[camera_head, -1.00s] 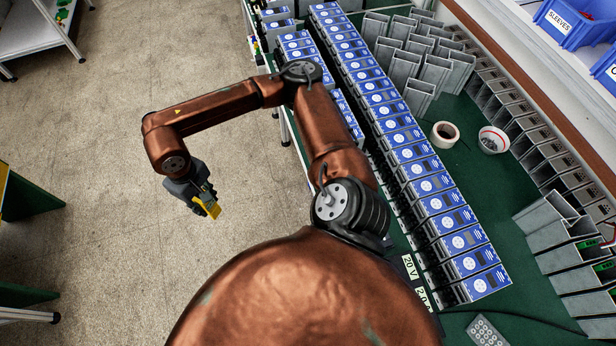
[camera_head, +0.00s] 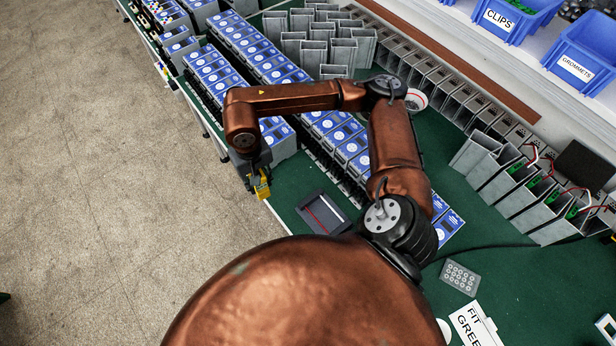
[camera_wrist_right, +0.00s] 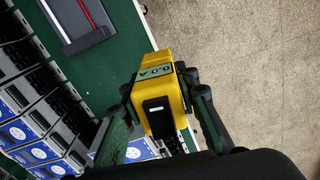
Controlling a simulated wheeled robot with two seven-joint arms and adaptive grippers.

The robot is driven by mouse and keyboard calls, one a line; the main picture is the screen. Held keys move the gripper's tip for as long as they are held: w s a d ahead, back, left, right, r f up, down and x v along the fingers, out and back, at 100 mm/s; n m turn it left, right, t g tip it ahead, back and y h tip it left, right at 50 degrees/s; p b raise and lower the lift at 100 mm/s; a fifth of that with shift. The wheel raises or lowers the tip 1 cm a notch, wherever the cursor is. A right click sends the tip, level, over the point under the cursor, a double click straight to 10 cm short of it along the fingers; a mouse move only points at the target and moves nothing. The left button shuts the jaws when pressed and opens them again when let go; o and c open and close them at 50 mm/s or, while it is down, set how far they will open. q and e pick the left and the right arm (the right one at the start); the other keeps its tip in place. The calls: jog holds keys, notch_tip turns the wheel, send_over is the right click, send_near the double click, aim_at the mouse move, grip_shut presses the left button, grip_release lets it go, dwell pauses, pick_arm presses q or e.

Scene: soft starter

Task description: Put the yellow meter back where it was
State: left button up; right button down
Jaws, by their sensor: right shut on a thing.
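The yellow meter (camera_head: 262,187) is held in my right gripper (camera_head: 258,178) near the left edge of the green bench top. In the right wrist view the meter (camera_wrist_right: 161,90) sits between both fingers of the right gripper (camera_wrist_right: 165,105). It has a small display and a black block on its face. Bench edge and floor show beyond it, and I cannot tell how high it is held. My left gripper is not in view.
A dark grey tray with a red line (camera_head: 323,213) lies on the bench (camera_head: 290,185) to the right of the meter. Rows of blue-faced units (camera_head: 265,60) stand behind. A grey keypad (camera_head: 460,277) and a white label card (camera_head: 474,326) lie at front right. Bare floor (camera_head: 90,200) is at left.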

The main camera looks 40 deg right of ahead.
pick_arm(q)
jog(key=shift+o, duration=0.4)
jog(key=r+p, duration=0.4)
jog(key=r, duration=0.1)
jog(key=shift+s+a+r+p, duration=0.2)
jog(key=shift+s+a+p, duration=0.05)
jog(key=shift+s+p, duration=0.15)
pick_arm(e)
jog(key=s+d+r+m+p, duration=0.2)
jog(key=s+m, duration=0.3)
jog(key=m, duration=1.1)
jog(key=w+d+f+p, duration=0.1)
jog(key=w+d+f, duration=0.1)
jog(key=d+f, duration=0.2)
jog(key=w+d+f+p, duration=0.2)
jog(key=d+f, duration=0.2)
jog(key=w+d+f+p, duration=0.2)
jog(key=d+f, duration=0.2)
jog(key=shift+d, duration=0.35)
jog(key=shift+f, duration=0.25)
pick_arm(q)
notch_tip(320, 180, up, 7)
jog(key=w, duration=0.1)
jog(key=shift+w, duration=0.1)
pick_arm(e)
jog(key=shift+f, duration=0.1)
